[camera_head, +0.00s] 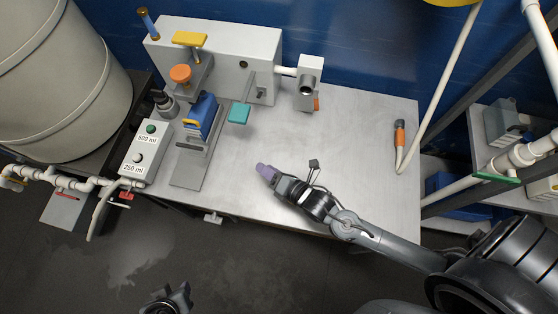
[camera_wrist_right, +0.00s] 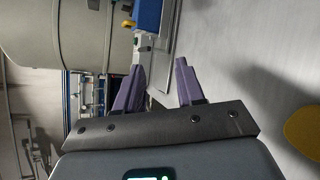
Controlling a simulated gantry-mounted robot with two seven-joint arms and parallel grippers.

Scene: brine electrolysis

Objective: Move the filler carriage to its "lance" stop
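What looks like the filler carriage is a blue block (camera_head: 201,116) with a yellow handle (camera_head: 191,123), on a grey rail (camera_head: 188,172) on the bench. Its blue body (camera_wrist_right: 148,15) also shows at the top of the right wrist view. I cannot read any "lance" mark. My right gripper (camera_head: 264,170), with purple fingers, is over the bench, right of the rail and apart from the carriage. In the right wrist view its fingers (camera_wrist_right: 158,82) are spread with nothing between them. My left gripper (camera_head: 168,300) is at the bottom edge, away from the bench; its finger gap is unclear.
A grey machine housing (camera_head: 230,50) stands behind the rail, with an orange knob (camera_head: 180,74), a yellow handle (camera_head: 189,39) and a teal paddle (camera_head: 239,113). A button box (camera_head: 145,150) marked 500 ml and 250 ml is left. An orange-handled tool (camera_head: 399,138) is right. The bench middle is clear.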

